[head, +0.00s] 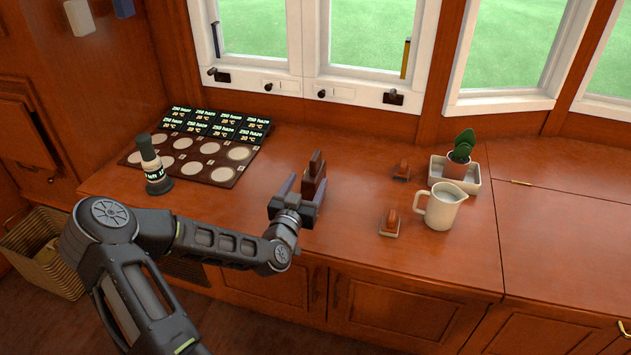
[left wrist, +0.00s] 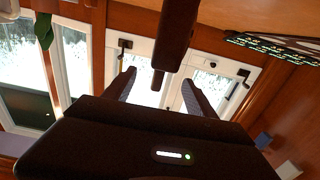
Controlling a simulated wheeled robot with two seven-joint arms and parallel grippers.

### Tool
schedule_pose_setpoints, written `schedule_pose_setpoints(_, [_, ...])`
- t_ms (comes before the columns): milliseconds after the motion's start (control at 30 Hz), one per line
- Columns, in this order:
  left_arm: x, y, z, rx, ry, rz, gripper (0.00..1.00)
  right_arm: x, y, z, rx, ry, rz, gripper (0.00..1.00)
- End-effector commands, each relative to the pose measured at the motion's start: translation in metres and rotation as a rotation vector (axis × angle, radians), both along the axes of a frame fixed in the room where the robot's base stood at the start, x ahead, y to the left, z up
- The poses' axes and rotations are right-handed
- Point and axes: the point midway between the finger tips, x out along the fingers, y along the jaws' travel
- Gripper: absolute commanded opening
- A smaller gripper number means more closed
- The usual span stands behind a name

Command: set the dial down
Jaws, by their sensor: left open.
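A dark brown upright piece with a narrower top (head: 317,167) stands at the middle of the wooden counter; I take it to be the dial, though no dial face shows. In the left wrist view a brown block (left wrist: 176,28) lies beyond and between my fingertips. My left gripper (head: 300,186) is at this piece, low over the counter, with its fingers apart. The fingers also show spread in the left wrist view (left wrist: 158,82). The gripper hides the piece's lower part, so contact with fingers or counter cannot be told. My right gripper is not in view.
To the right are two small brown items (head: 401,171) (head: 390,223), a cream jug (head: 441,207) and a potted plant (head: 457,166). The far right counter is clear.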

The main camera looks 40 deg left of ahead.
Motion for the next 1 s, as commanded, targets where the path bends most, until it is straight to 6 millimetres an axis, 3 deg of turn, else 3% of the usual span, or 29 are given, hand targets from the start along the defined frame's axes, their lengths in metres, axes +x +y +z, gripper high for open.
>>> schedule_pose_setpoints(167, [0.004, 0.001, -0.001, -0.001, 0.000, 0.000, 0.65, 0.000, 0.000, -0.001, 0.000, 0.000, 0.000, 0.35])
schedule_pose_setpoints(400, [0.024, 0.009, -0.001, -0.001, -0.001, 0.000, 0.65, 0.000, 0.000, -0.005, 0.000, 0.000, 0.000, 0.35])
schedule_pose_setpoints(767, [0.028, 0.011, -0.002, -0.002, -0.001, 0.000, 0.65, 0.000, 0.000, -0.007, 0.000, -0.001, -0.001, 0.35])
schedule_pose_setpoints(1000, [0.058, 0.024, -0.005, -0.003, -0.003, 0.001, 0.65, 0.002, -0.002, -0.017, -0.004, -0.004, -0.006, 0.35])
